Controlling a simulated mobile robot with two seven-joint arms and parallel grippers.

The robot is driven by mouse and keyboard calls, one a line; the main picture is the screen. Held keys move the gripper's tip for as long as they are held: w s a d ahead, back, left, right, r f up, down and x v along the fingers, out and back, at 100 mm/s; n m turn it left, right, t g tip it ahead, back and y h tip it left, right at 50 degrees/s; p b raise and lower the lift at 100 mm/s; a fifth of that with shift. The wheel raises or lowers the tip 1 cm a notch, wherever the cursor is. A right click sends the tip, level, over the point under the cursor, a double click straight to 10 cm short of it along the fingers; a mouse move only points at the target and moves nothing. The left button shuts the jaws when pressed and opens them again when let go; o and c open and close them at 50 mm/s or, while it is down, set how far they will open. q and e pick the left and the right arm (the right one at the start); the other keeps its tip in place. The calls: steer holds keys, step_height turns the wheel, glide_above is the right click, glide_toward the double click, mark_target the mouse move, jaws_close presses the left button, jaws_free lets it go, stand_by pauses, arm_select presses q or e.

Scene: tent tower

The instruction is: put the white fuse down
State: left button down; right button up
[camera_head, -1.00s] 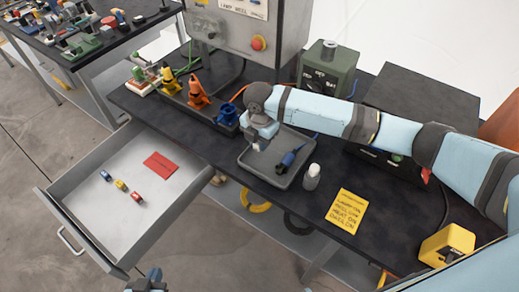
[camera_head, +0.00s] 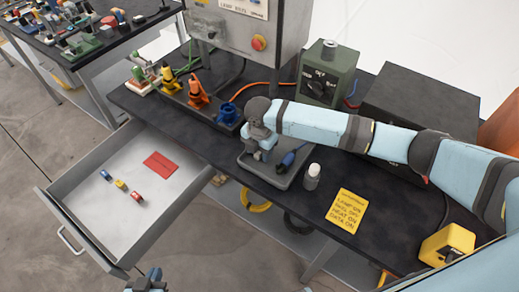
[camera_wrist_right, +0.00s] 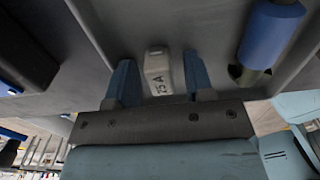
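The white fuse (camera_wrist_right: 158,74), marked "25 A", is at the grey tray floor in the right wrist view. It sits between the two blue fingers of my right gripper (camera_wrist_right: 160,82), with narrow gaps visible on both sides. My right gripper (camera_head: 261,154) is low over the left part of the grey tray (camera_head: 272,184) in the head view, where the fuse cannot be made out. My left gripper (camera_head: 150,279) shows only partly at the bottom edge; its fingers are unclear.
A blue-handled tool (camera_head: 290,159) lies in the tray, right of my right gripper. A white-capped bottle (camera_head: 312,178) stands beside the tray. A yellow note (camera_head: 346,211) lies further right. A blue holder (camera_head: 228,114) is left of the tray. The open drawer (camera_head: 95,228) holds small coloured fuses and a red card.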

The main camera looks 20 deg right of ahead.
steer(key=shift+r, duration=0.1)
step_height(320, 180, up, 12)
stand_by(0.5)
steer(key=shift+s, duration=0.1)
stand_by(0.4)
